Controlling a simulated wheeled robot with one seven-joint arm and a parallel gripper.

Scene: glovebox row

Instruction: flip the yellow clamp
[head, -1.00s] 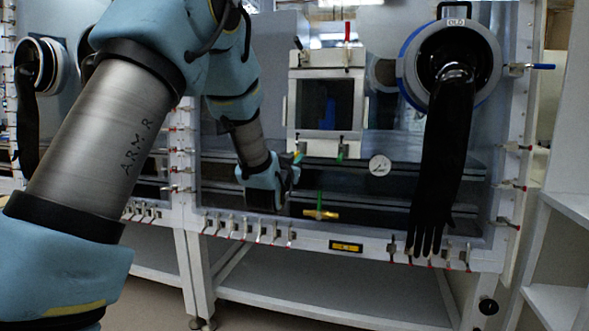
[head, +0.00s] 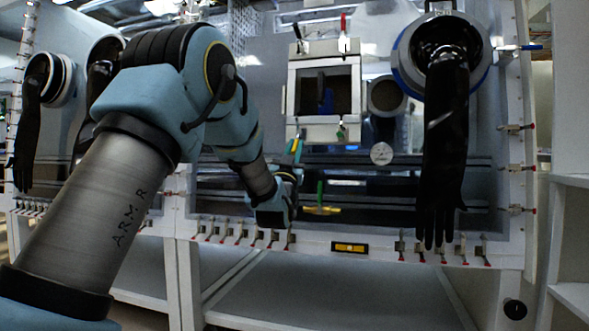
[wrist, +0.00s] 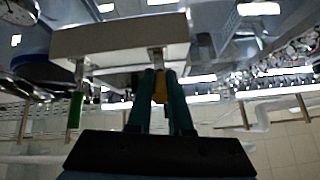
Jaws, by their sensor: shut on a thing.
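The yellow clamp (wrist: 160,88) hangs from the edge of a white box-like frame (wrist: 120,42) in the wrist view. Its yellow handle sits between the two teal fingers of my gripper (wrist: 162,80), which is shut on it. In the head view my gripper (head: 294,150) points up at the lower left corner of the small framed door (head: 325,128). The clamp is small there and mostly covered by the fingers.
A green-handled clamp (wrist: 76,108) hangs left of the yellow one in the wrist view. A round gauge (head: 381,153) and a black hanging glove (head: 445,150) are to the right. A yellow bar with a green handle (head: 321,210) sits below. Red-tipped clamps line the panel's bottom edge.

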